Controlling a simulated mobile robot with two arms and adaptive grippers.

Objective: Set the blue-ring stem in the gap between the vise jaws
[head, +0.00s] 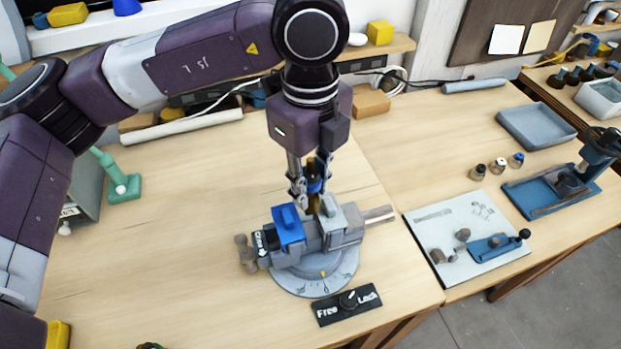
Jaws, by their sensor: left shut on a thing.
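My left gripper (311,192) points down over the vise and is shut on the blue-ring stem (314,184). The stem is upright, brass-coloured with a blue ring, and partly hidden by the fingers. The vise (312,258) stands on a round grey base with a dial. Its blue-topped jaw (288,226) is on the left and its grey jaw (341,222) on the right. The stem's lower end is at the gap between the jaws; I cannot tell how deep it sits or whether it touches them. My right gripper is not in view.
A black Free/Lock switch plate (330,314) lies in front of the vise. Right of it are a pale board (455,215) with a blue fixture, a grey tray (536,127), small ringed parts (499,166) and a blue stand (545,192).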

